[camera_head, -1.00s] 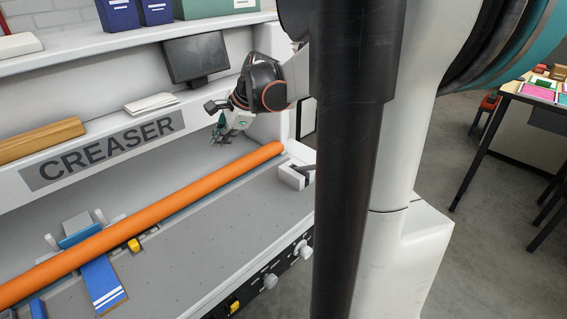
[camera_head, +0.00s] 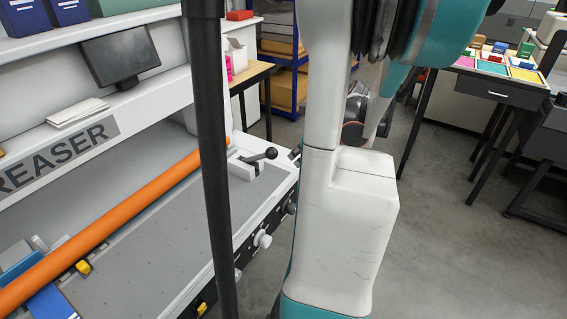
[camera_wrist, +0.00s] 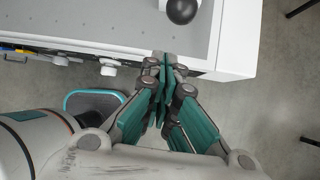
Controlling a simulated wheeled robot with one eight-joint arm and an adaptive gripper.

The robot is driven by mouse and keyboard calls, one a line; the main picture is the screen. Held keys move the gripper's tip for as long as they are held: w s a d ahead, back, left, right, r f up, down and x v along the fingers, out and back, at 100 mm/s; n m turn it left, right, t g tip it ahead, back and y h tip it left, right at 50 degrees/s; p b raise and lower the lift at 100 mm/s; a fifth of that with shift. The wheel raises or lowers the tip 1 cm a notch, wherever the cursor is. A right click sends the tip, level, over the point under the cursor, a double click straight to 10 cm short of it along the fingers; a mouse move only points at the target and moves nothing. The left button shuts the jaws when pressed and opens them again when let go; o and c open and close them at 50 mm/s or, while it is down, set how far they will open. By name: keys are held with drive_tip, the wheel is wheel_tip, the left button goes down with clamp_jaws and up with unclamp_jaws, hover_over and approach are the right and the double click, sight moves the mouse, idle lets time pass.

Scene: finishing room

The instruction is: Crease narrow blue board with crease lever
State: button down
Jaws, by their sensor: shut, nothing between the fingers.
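The narrow blue board (camera_head: 52,303) lies on the creaser bed at the lower left of the head view, partly under the orange roller bar (camera_head: 110,217). The crease lever (camera_head: 262,156) is a short arm with a black ball knob, on a white block at the bed's right end. In the wrist view its black knob (camera_wrist: 181,10) shows at the top edge. My gripper (camera_wrist: 165,62) is shut and empty, with its teal fingertips at the machine's front edge, in the picture just below the knob. In the head view my own body hides the fingers.
The creaser's front panel carries several knobs (camera_head: 262,240). A monitor (camera_head: 120,56) stands on the shelf above. A table with coloured trays (camera_head: 490,66) stands at the back right. The grey floor (camera_head: 440,240) right of the machine is clear.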

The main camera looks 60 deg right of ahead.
drive_tip(key=shift+s+d+f+m, duration=0.15)
drive_tip(key=shift+s+m, duration=0.15)
drive_tip(key=shift+s, duration=0.35)
drive_tip(key=shift+s+f+m, duration=0.1)
drive_tip(key=shift+s+m, duration=0.2)
drive_tip(key=shift+s, duration=0.3)
drive_tip(key=w+d+f+b, duration=0.1)
drive_tip(key=w+f+b, duration=0.3)
drive_tip(key=w, duration=0.4)
drive_tip(key=shift+f, duration=0.5)
drive_tip(key=shift+r, duration=0.1)
